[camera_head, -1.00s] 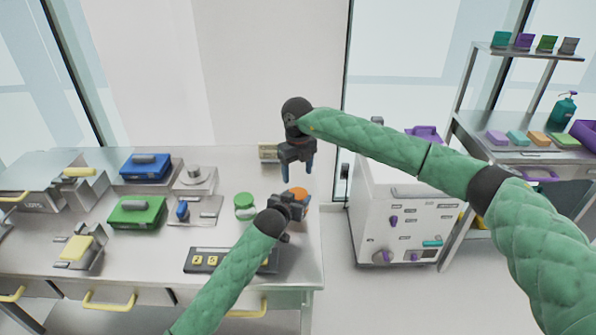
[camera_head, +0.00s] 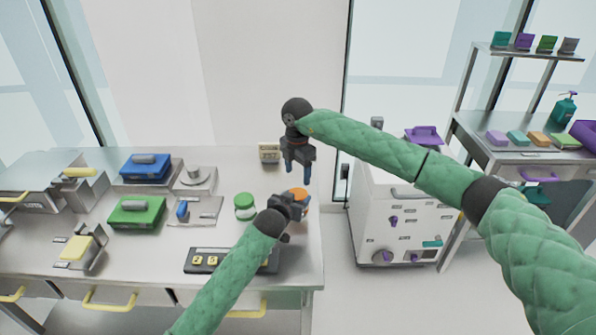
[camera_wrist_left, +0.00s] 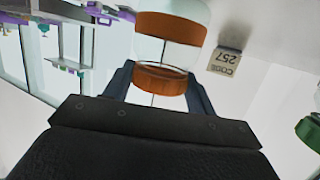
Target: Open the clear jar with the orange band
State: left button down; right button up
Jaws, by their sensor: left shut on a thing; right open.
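The clear jar with orange parts (camera_head: 301,193) stands near the right end of the bench, partly hidden by my left gripper. In the left wrist view it shows one orange part (camera_wrist_left: 172,27) at the top of the picture, a clear wall, and another orange part (camera_wrist_left: 160,80) between the fingers. My left gripper (camera_head: 296,205) is shut on the jar from the front. My right gripper (camera_head: 300,173) points down, open and empty, just above and behind the jar, apart from it as far as I can tell.
A jar with a green lid (camera_head: 244,206) stands left of the orange one. A small code sign (camera_head: 269,153) is behind; it reads CODE 257 upside down in the wrist view (camera_wrist_left: 224,63). A dark number panel (camera_head: 205,261) lies in front. Blue (camera_head: 145,168) and green (camera_head: 137,212) boxes stand left.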

aim_at(298, 193)
jog(key=m, duration=0.8)
jog(key=shift+f, duration=4.05)
jog(key=c, duration=0.6)
jog(key=o, duration=0.9)
jog(key=shift+d, duration=0.1)
